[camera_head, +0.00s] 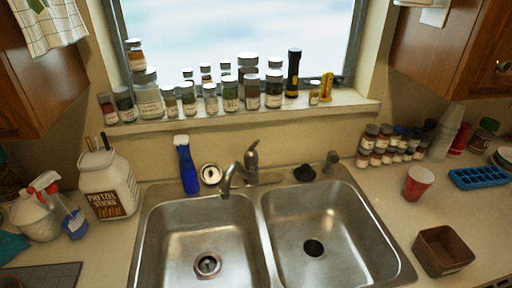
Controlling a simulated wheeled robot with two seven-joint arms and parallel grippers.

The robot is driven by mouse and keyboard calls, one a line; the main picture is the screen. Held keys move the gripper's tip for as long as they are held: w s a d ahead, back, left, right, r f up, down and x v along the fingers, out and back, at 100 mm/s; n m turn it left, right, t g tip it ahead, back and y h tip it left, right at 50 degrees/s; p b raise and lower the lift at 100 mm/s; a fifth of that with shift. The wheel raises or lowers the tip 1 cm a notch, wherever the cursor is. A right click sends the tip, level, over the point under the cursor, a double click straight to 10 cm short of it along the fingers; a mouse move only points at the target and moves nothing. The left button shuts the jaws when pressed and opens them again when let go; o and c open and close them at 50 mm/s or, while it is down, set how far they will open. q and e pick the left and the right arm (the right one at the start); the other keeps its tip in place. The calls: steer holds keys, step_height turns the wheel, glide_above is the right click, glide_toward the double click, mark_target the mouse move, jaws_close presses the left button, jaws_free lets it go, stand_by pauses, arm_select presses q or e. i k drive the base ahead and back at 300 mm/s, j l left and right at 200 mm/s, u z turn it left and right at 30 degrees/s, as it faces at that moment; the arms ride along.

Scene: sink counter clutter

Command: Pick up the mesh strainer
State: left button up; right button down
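A small round pale-rimmed piece (210,173) lies at the back of the sink ledge, between the blue bottle and the faucet. It looks like the mesh strainer, but it is too small to make out mesh for certain. A small dark piece (304,173) sits on the ledge right of the faucet. Neither of my grippers shows in the head view.
The double-basin sink (255,197) has both basins empty. The faucet (240,170) and blue bottle (187,165) stand close beside the round piece. A pretzel jar (108,183) stands left; a red cup (417,183) and brown box (442,251) stand right.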

mark_target(207, 265)
steer(key=k+l+z, duration=0.15)
steer(key=z, duration=0.25)
steer(key=k+l+z, duration=0.15)
steer(key=z, duration=0.2)
steer(key=l+z, duration=0.4)
steer(key=u, duration=1.7)
steer(key=j+z, duration=0.15)
steer(key=z, duration=0.2)
steer(key=j+z, duration=0.2)
steer(key=z, duration=0.15)
